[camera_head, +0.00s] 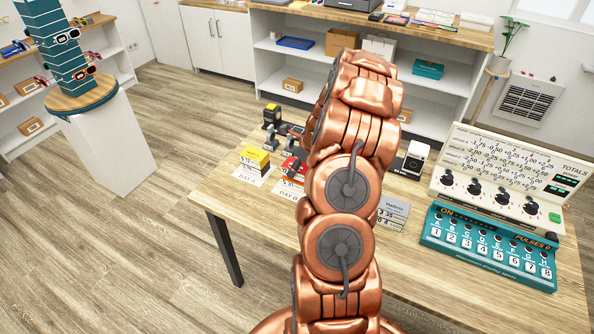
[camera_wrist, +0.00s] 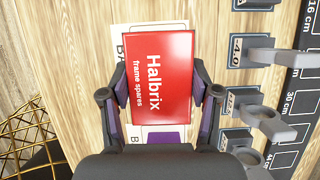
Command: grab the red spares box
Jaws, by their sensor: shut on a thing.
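The red spares box (camera_wrist: 158,78), lettered "Halbrix frame spares", lies between the two fingers of my gripper (camera_wrist: 159,92) in the wrist view. The purple-padded fingers press against its left and right sides, so my gripper is shut on it. A pale bay card (camera_wrist: 120,45) shows below the box. Whether the box still touches the card cannot be told. In the head view the red box (camera_head: 291,168) is partly hidden behind my copper arm, and my gripper is mostly hidden there too.
A yellow box (camera_head: 255,158) stands on a card left of the red box. In the wrist view, grey hooked pieces (camera_wrist: 265,122) stand close on the right beside a black scale. A teal pulse panel (camera_head: 487,248) and a dial board (camera_head: 505,180) fill the table's right.

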